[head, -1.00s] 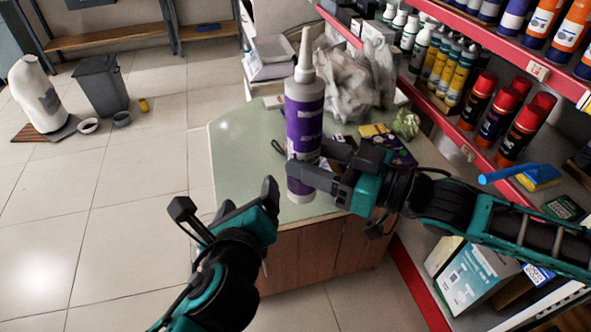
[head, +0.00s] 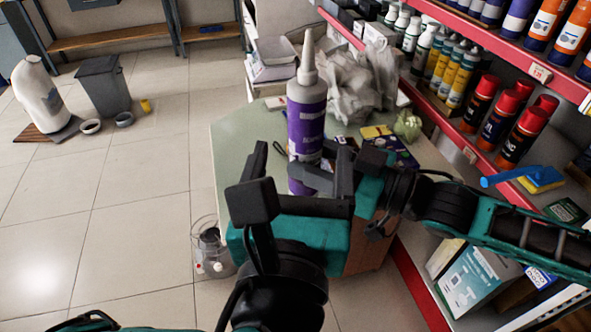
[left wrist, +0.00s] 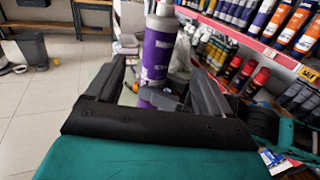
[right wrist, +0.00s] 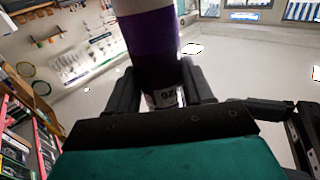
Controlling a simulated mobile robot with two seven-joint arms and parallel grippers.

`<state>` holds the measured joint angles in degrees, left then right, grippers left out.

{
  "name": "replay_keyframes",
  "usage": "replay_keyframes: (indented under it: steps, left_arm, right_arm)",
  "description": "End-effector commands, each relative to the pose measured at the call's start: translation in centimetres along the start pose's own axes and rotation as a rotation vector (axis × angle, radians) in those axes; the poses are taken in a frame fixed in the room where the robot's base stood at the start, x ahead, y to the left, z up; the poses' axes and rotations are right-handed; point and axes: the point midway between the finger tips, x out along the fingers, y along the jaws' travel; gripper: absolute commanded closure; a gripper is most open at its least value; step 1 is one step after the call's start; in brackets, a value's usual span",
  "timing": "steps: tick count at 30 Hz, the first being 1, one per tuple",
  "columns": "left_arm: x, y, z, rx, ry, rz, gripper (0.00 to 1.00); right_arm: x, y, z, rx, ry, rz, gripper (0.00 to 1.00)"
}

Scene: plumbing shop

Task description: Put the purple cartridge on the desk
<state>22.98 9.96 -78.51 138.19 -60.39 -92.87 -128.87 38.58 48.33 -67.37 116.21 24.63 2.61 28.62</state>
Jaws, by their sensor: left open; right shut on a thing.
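The purple cartridge (head: 306,115), with a white nozzle on top, stands upright above the near part of the desk (head: 233,135). My right gripper (head: 312,172) is shut on its lower part. The cartridge fills the space between the fingers in the right wrist view (right wrist: 152,50). My left gripper (head: 300,170) is open and in front of the cartridge. In the left wrist view the cartridge (left wrist: 158,45) shows beyond and between the open left fingers (left wrist: 155,85). My left gripper hides the cartridge's base in the head view, so I cannot tell whether it touches the desk.
Crumpled grey plastic (head: 350,80), a green crumpled item (head: 407,125) and flat packs (head: 388,145) lie on the desk. Red-edged shelves (head: 440,125) with bottles and cans stand close on the right. A clear container (head: 212,250) is on the floor at left. The desk's left part is bare.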

Motion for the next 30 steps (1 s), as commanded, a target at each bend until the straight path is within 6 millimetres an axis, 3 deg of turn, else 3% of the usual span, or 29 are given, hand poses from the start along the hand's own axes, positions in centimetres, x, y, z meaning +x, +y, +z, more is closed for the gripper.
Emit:
replay_keyframes:
  steps: [9,15,21,30]
  left_arm:
    - [6.2,0.1,0.0,0.005,-0.002,0.005,0.19]
    - [9.1,0.1,0.0,0.004,0.0,0.003,0.19]
    - [10.4,0.1,0.0,0.003,0.002,0.002,0.19]
    - [10.6,0.1,0.0,0.002,0.002,0.001,0.19]
  right_arm:
    - [0.0,0.0,-0.2,-0.002,0.005,-0.002,1.0]
    - [0.0,0.0,-0.2,-0.002,0.005,-0.002,1.0]
    - [0.0,0.0,-0.2,-0.002,0.005,-0.002,1.0]
    - [0.0,0.0,-0.2,-0.002,0.005,-0.002,1.0]
